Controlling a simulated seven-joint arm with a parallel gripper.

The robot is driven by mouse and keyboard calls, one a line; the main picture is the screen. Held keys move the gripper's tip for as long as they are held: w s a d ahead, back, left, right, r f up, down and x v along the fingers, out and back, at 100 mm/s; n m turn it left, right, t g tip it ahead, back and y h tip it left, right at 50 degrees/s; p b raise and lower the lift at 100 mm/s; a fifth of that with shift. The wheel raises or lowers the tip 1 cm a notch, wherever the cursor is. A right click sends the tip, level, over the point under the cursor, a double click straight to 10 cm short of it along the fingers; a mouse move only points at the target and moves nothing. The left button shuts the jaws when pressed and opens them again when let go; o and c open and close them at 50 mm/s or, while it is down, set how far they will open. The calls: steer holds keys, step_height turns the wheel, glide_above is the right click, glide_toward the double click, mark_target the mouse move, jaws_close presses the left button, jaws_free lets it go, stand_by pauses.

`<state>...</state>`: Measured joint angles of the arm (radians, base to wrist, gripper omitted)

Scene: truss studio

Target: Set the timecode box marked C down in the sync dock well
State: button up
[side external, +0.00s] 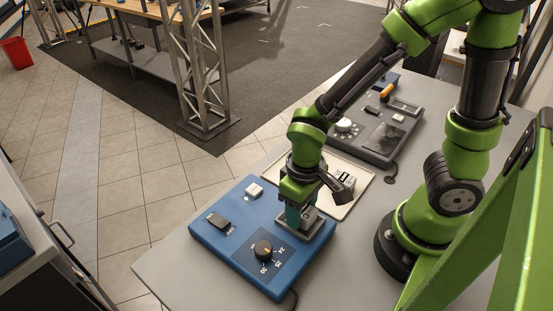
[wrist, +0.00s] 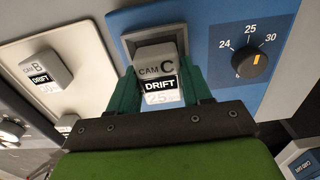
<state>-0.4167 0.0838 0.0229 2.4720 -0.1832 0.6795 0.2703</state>
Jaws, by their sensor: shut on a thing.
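My gripper (wrist: 165,92) is shut on the timecode box marked C (wrist: 156,70), a pale grey block with "CAM C" on it and a "DRIFT" label. Its teal fingers stand on both sides of the box. The sync dock (side external: 222,250) is a blue panel, and its well is a grey-rimmed recess (wrist: 128,40) at the panel's edge. In the side view my gripper (side external: 298,218) points down at the well's grey rim (side external: 322,232). The box lines up with the well in the wrist view. I cannot tell whether it touches the well floor.
A pale tray (side external: 362,178) beside the dock holds other timecode boxes, one marked B (wrist: 45,68). The dock carries a black knob (side external: 263,248) marked 24, 25, 30 and small switches. A dark grey console (side external: 375,135) stands behind the tray.

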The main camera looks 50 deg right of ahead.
steer(key=shift+f, duration=0.2)
steer(key=o, duration=0.8)
steer(key=shift+r, duration=5.45)
steer(key=d+r+m+t, duration=0.1)
steer(key=d+r+t, duration=0.1)
steer(key=r, duration=0.1)
steer(key=d+r+m+t+y, duration=0.1)
steer(key=d+r+t, duration=0.1)
steer(key=d+r, duration=0.1)
steer(key=w+d+r+m+t+y, duration=0.1)
steer(key=d+r+m+t, duration=0.1)
steer(key=r+t, duration=0.1)
steer(key=shift+d, duration=0.15)
